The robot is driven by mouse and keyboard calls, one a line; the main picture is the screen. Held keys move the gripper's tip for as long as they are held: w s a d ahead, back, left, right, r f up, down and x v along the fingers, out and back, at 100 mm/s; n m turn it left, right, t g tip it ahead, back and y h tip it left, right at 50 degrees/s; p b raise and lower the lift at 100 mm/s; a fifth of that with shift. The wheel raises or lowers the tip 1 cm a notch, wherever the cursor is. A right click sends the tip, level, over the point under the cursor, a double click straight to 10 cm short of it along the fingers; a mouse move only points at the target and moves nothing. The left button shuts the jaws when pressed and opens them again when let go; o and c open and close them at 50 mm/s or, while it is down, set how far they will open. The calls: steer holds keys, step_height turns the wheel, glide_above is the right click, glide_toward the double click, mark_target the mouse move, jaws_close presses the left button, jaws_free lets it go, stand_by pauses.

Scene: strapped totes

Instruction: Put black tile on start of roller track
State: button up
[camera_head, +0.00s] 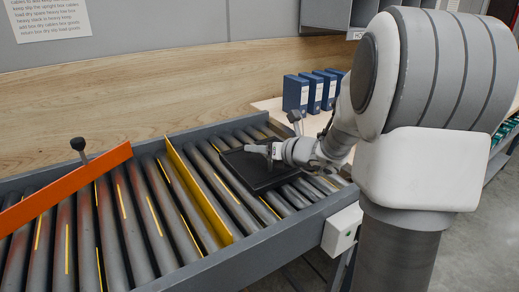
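The black tile (258,178) is a flat, dark square with a raised rim. It lies over the rollers at the right-hand part of the roller track (262,243), to the right of a yellow divider. It looks about level, but I cannot tell whether it rests fully on the rollers. My gripper (262,151) reaches in from the right, over the tile's far right part. Its fingers are small and partly hidden, so I cannot tell whether they are open or whether they grip the tile's edge.
The yellow divider (200,193) crosses the track left of the tile. An orange bar (65,187) slants across further left, near a black-knobbed lever (78,144). Several blue binders (295,93) stand on a wooden surface behind. A white box (342,230) is on the track's near side.

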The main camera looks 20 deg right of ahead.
steer(key=p+v, duration=0.3)
steer(key=v, duration=0.9)
stand_by(0.3)
